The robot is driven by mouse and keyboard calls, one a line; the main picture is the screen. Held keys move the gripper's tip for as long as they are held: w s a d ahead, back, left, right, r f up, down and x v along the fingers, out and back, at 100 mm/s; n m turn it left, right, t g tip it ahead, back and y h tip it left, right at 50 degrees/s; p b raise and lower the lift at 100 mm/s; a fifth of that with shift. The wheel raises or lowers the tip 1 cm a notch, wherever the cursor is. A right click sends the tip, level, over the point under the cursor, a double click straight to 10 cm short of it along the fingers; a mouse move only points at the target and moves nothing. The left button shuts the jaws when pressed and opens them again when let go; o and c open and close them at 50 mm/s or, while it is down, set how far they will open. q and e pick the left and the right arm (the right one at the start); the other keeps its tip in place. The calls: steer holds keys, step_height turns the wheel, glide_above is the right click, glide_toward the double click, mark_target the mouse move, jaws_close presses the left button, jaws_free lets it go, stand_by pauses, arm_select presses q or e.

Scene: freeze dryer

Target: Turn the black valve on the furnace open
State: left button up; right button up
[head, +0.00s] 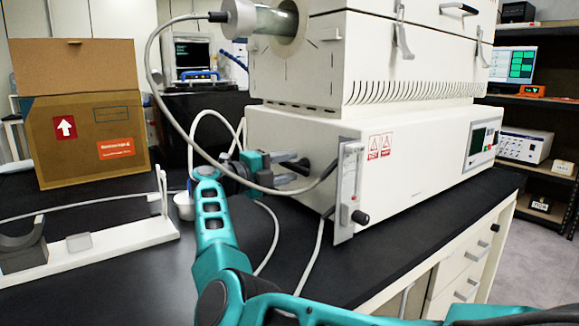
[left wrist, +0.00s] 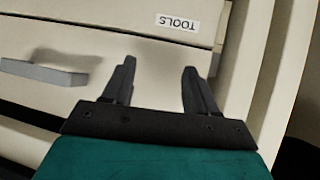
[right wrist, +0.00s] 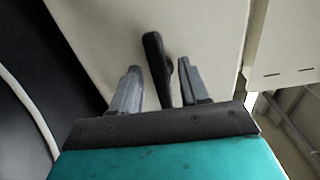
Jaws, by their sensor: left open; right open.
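The white furnace (head: 400,150) stands on the black bench. A black valve handle (right wrist: 157,62) sticks out from its white side face and lies between the fingers of my right gripper (right wrist: 160,90). The fingers are open around it, with a gap on the left side; I cannot tell whether the right finger touches it. In the head view my right gripper (head: 291,167) is at the furnace's left side, and the valve (head: 305,166) shows partly behind its fingers. My left gripper (left wrist: 157,82) is open and empty in front of a drawer front, seen only in the left wrist view.
A flowmeter panel (head: 347,190) with a black knob (head: 360,217) stands at the furnace's front corner. A grey hose (head: 165,90) loops past my right arm. A cardboard box (head: 85,125) and a white stand (head: 110,240) are on the left. A drawer handle (left wrist: 45,73) is near my left gripper.

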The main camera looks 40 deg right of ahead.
steer(key=w+a+p, duration=0.1)
steer(key=a, duration=1)
steer(key=shift+w+a, duration=0.15)
steer(key=shift+a, duration=0.15)
